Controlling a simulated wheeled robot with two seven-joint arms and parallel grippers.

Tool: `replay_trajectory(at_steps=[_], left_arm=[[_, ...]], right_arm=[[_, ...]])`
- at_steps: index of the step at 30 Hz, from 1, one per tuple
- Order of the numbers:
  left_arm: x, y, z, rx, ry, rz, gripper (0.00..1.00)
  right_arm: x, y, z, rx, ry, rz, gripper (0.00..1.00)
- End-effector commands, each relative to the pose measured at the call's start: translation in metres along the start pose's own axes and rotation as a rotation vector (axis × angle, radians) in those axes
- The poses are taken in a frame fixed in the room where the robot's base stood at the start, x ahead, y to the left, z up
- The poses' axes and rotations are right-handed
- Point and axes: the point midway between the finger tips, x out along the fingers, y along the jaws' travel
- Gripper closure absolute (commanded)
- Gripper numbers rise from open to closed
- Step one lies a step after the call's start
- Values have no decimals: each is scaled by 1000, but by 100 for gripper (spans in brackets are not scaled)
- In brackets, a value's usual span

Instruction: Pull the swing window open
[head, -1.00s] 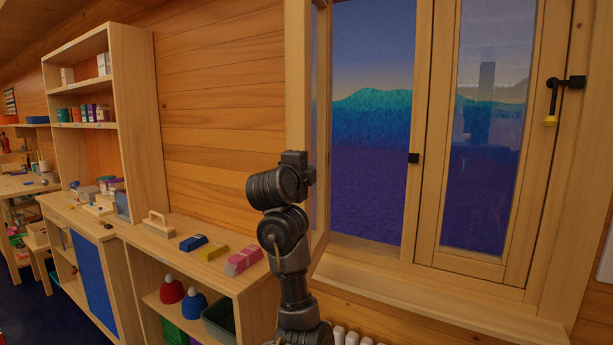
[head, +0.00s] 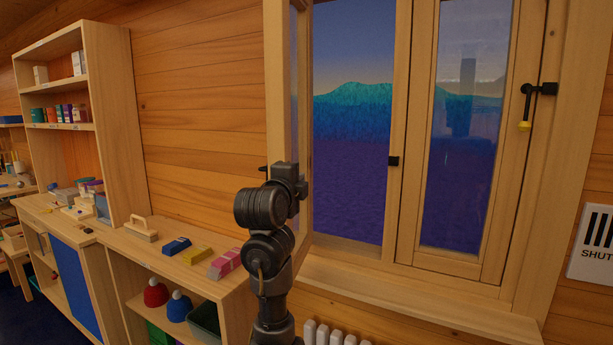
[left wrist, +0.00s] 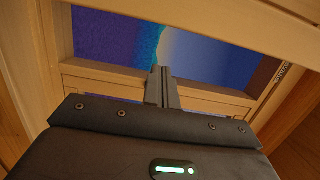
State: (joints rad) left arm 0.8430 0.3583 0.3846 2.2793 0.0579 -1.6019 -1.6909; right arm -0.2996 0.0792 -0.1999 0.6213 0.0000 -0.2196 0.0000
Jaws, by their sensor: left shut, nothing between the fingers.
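The swing window's left sash (head: 277,85) stands swung inward, seen nearly edge-on in the head view, leaving a clear opening with the landscape beyond. The right sash (head: 412,150) is closed and has a black handle (head: 526,105) with a yellow tip. My left gripper (head: 301,186) is in front of the open sash's lower part; whether it touches the sash cannot be told. A small black piece (head: 263,168) sticks out left of it. In the left wrist view the gripper's fingers (left wrist: 163,85) are together and empty, with wooden frame and glass beyond. My right gripper is out of view.
A low shelf unit (head: 200,262) with boxes and knitted hats stands left of my arm, close to the sash. A window sill (head: 400,293) and white radiator (head: 335,335) are below the window. A sign reading SHUT (head: 596,243) hangs at right.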

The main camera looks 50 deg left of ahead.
Motion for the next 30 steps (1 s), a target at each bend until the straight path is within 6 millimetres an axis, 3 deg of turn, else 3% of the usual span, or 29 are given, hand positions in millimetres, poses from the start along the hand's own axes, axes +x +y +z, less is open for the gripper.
replay_trajectory(at_steps=[1,6,12,26,30], left_arm=[[-11,3,3,-2,0,-8,100],[-40,2,12,-1,0,-7,100],[-58,0,18,2,-1,-3,100],[-60,0,18,2,1,0,100],[-43,14,9,-12,11,39,100]], right_arm=[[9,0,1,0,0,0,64],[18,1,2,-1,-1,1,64],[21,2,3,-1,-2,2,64],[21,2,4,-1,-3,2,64],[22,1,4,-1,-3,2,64]])
